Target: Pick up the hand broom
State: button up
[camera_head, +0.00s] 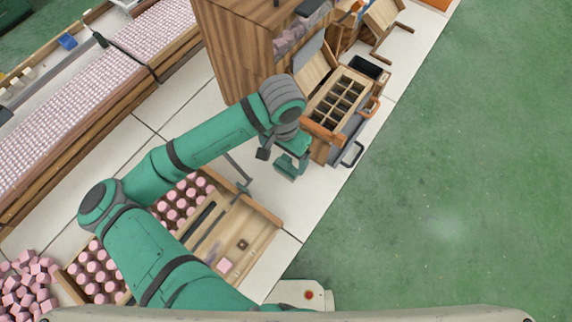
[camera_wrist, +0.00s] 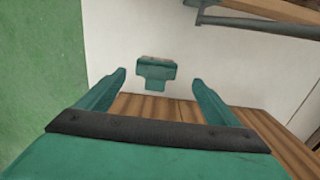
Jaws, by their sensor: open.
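My gripper (camera_head: 290,162) is held out over the white tiles, between the open wooden tray and the compartment box. In the wrist view its two green fingers (camera_wrist: 160,88) are spread apart with nothing gripped. A small teal T-shaped piece (camera_wrist: 155,72) shows beyond the gap between the fingertips, against the white surface; I cannot tell what it is. No hand broom can be made out for sure. A thin grey T-shaped tool (camera_head: 238,172) lies by the tray's far edge, partly behind my arm. Long dark pieces (camera_head: 200,220) lie in the tray.
The wooden tray (camera_head: 262,241) holds pink-topped bottles. The compartment box (camera_head: 341,97) with grey handles stands beyond my gripper, by a tall wooden cabinet (camera_head: 235,45). Pink blocks (camera_head: 25,285) are piled at left. The green floor (camera_head: 450,180) at right is clear.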

aim_at(286, 165)
jog(key=shift+s+d+f, duration=0.1)
jog(key=shift+d+f, duration=0.1)
jog(key=shift+f, duration=1.25)
jog(key=shift+d+f, duration=0.15)
jog(key=shift+f, duration=1.3)
jog(key=c, duration=1.2)
